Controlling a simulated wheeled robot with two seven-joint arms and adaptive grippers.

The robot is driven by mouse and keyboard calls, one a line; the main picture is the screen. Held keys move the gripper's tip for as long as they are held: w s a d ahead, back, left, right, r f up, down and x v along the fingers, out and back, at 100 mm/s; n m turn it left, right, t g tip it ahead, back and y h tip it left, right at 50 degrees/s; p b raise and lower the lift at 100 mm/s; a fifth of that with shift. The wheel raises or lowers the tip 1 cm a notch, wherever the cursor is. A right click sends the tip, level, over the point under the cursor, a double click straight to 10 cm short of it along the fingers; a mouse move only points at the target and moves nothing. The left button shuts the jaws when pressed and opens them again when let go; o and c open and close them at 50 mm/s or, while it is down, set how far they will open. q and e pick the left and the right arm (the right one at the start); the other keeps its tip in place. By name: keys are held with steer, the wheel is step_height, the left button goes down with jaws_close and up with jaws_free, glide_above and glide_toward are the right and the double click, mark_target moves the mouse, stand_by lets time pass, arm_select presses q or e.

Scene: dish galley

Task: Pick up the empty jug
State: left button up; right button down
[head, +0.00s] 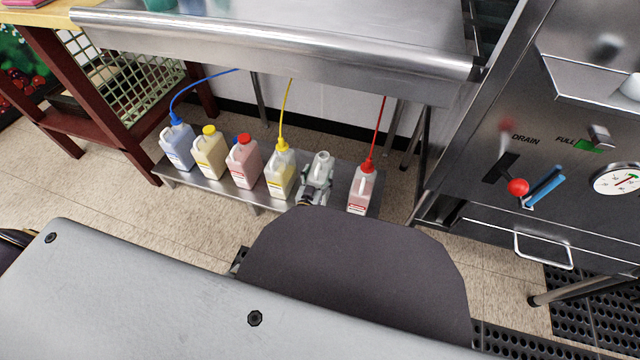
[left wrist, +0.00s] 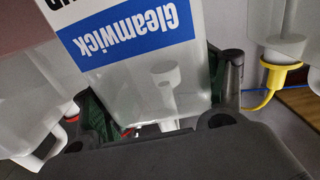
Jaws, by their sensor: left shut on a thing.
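The empty jug (head: 323,158) is whitish, with no coloured cap visible. It stands upright in the row on the low metal shelf, between the jug with the yellow tube (head: 280,178) and the jug with the red tube (head: 362,190). My left gripper (head: 317,182) is at this jug and partly covers its lower body. My right gripper is not in view.
Jugs with blue (head: 177,148), yellow (head: 209,153) and red (head: 243,163) caps stand to the left on the shelf (head: 222,190). Neighbouring jugs are close on both sides. A steel counter (head: 270,48) overhangs the shelf. A steel machine (head: 560,140) stands at right.

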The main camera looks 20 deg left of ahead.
mark_target(319, 165)
arm_select(q)
steer(key=c, duration=0.3)
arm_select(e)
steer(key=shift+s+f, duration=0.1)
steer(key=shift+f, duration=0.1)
arm_select(q)
steer(key=shift+r, duration=0.15)
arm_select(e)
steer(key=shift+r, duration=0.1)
